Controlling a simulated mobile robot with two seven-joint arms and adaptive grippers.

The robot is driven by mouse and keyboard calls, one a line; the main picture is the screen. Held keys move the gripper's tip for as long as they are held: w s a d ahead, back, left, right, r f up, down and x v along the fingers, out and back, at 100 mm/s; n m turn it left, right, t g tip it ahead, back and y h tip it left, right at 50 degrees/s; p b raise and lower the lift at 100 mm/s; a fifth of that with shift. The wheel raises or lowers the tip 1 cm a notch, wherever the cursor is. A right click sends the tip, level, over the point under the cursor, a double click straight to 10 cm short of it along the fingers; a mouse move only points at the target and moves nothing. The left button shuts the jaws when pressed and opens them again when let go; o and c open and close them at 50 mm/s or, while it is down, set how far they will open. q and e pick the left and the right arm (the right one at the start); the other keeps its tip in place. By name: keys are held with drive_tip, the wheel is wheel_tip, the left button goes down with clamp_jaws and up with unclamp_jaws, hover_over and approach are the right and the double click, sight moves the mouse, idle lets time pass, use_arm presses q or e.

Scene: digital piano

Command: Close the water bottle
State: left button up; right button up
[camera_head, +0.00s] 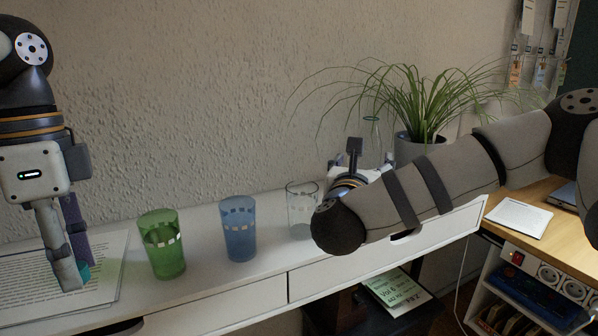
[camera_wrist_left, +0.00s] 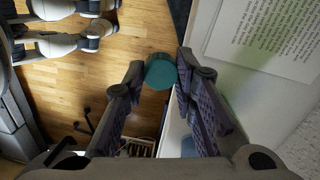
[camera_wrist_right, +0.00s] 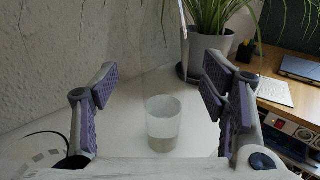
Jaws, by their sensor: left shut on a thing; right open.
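My left gripper (camera_head: 72,268) points down at the left of the shelf, shut on a small round teal cap (camera_head: 84,272). The cap (camera_wrist_left: 160,72) also shows between the fingertips in the left wrist view. A thin teal ring (camera_head: 371,118) shows in front of the plant; it looks like the rim of a clear bottle, whose body is hard to make out and partly behind my right arm. My right gripper (camera_wrist_right: 160,88) is open, mostly hidden by its own arm in the head view. A faint upright transparent edge (camera_wrist_right: 184,45) shows between its fingers; contact cannot be told.
Green (camera_head: 162,245), blue (camera_head: 238,228) and clear (camera_head: 300,208) glasses stand along the white shelf (camera_head: 205,270). Printed papers (camera_head: 110,265) lie under my left gripper. A potted plant (camera_head: 418,148) stands behind my right arm. A wooden desk (camera_head: 545,235) is at right.

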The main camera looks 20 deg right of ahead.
sight(367, 159)
drive_tip(key=shift+d, duration=0.1)
use_arm(q)
drive_tip(key=shift+r, duration=0.4)
use_arm(e)
drive_tip(key=x, duration=0.5)
drive_tip(key=shift+d, duration=0.2)
use_arm(q)
drive_tip(key=shift+s, duration=0.1)
use_arm(e)
drive_tip(key=shift+s, duration=0.1)
clamp_jaws()
drive_tip(key=shift+r, duration=0.15)
